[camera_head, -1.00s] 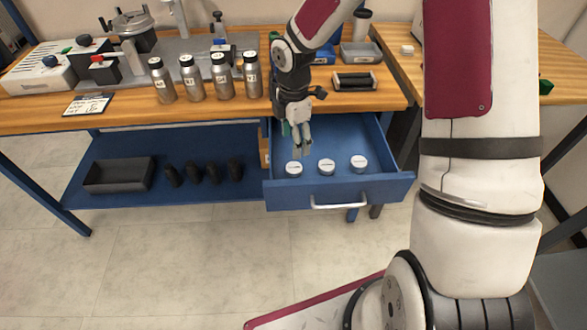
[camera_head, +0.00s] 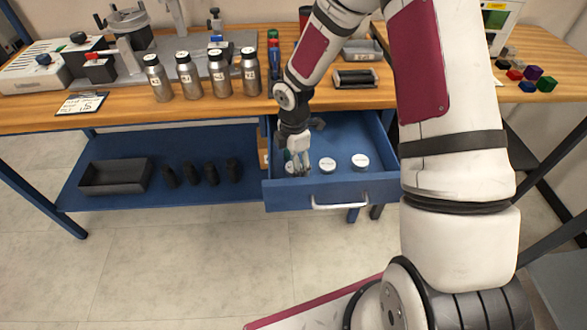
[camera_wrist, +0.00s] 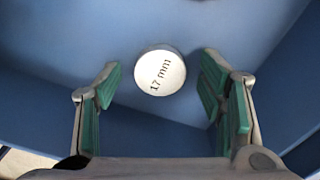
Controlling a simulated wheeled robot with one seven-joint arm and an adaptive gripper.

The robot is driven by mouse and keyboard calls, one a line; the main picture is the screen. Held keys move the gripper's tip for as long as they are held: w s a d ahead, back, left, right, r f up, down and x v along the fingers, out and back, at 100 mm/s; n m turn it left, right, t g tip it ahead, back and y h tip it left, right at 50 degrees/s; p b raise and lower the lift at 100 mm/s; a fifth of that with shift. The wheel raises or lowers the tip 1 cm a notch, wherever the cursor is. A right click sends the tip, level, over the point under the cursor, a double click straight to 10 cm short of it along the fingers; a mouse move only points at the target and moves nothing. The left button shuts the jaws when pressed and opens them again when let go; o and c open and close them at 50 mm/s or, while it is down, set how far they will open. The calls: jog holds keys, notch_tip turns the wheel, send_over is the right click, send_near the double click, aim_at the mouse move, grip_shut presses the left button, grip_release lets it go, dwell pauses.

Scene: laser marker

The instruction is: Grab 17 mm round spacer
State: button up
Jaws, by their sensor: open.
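The 17 mm round spacer (camera_wrist: 160,72) is a white-topped disc with "17 mm" printed on it, lying on the blue drawer floor. In the wrist view it sits between and slightly beyond the open green-padded fingers of my gripper (camera_wrist: 162,95), touching neither. In the head view my gripper (camera_head: 299,168) reaches down into the drawer over the leftmost spacer (camera_head: 289,168), which it partly hides. Two more round white-topped spacers lie to the right, a middle one (camera_head: 327,165) and a right one (camera_head: 360,162); their labels are too small to read.
The blue drawer (camera_head: 380,188) is pulled out, its walls around my gripper. Above it, the wooden bench (camera_head: 130,118) holds several metal bottles (camera_head: 190,77) and a black-topped tray (camera_head: 356,78). A dark bin (camera_head: 115,177) stands on the lower shelf.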

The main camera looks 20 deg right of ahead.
jog(key=c, duration=1.3)
